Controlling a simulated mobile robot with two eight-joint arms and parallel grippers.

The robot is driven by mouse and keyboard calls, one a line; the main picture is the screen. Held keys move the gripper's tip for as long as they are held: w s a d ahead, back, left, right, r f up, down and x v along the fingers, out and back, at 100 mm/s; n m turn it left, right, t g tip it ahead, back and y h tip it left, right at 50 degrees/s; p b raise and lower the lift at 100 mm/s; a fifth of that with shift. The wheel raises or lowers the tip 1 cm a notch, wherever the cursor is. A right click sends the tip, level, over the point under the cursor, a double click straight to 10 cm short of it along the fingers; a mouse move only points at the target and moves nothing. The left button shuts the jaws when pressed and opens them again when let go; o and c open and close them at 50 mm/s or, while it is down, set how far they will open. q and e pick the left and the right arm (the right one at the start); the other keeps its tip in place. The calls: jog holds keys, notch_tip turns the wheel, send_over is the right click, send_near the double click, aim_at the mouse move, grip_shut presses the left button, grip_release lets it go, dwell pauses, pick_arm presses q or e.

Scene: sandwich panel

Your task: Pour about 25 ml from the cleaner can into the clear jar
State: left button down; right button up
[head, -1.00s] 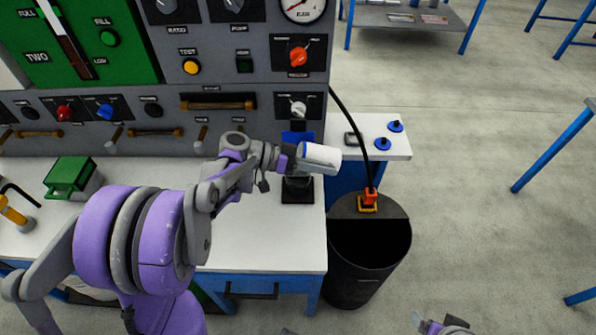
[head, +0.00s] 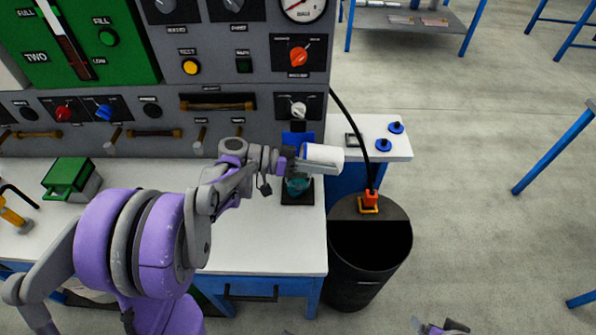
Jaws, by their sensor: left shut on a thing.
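The cleaner can (head: 324,154) is a white cylinder, tilted almost onto its side, with its far end to the right. My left gripper (head: 300,161) is shut on it and holds it above the right end of the white bench. The clear jar (head: 298,187) is below the gripper, on a black stand, with a teal tint showing in it. Its upper part is hidden by my gripper, and I cannot see a stream or the liquid level. My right gripper (head: 443,327) only peeks in at the bottom edge, and its jaws cannot be read.
A grey control panel (head: 240,140) with knobs and handles stands behind the bench (head: 260,235). A green box (head: 70,178) sits on the left. A black bin (head: 365,270) stands right of the bench. A small white side table (head: 375,130) holds blue knobs.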

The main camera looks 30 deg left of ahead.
pick_arm(q)
jog(key=shift+s+a, duration=0.1)
jog(key=shift+a, duration=0.1)
dwell(0.8)
jog(key=shift+d+h+b, duration=0.3)
jog(key=shift+b, duration=0.05)
jog(key=shift+a, duration=0.1)
